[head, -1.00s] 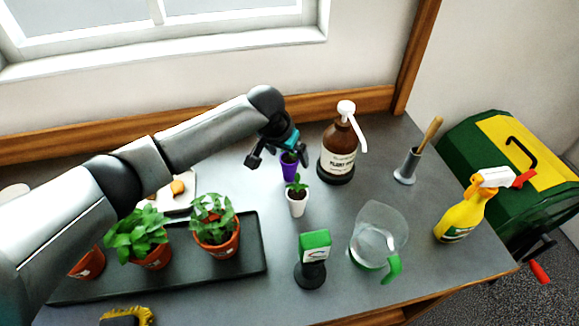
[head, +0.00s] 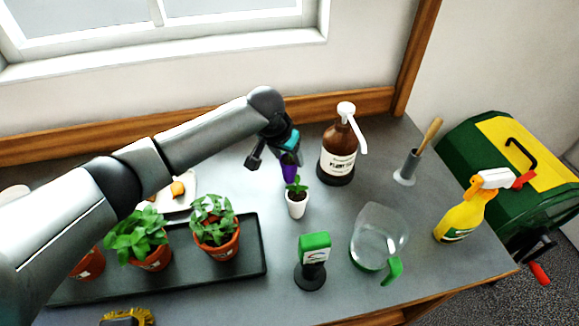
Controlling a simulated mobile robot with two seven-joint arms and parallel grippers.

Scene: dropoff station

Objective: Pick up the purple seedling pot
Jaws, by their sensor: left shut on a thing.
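The purple seedling pot (head: 289,172) is at the middle of the bench, just behind a white seedling pot (head: 297,209) with a small green plant. My left gripper (head: 279,160) comes in from the left and is over the purple pot, shut on it near its top. The gripper and the white pot's leaves hide part of the purple pot. I cannot tell whether its base touches the bench. My right gripper is not in view.
A brown pump bottle (head: 337,160) stands close on the right. A dark tray (head: 250,262) holds potted plants at left.

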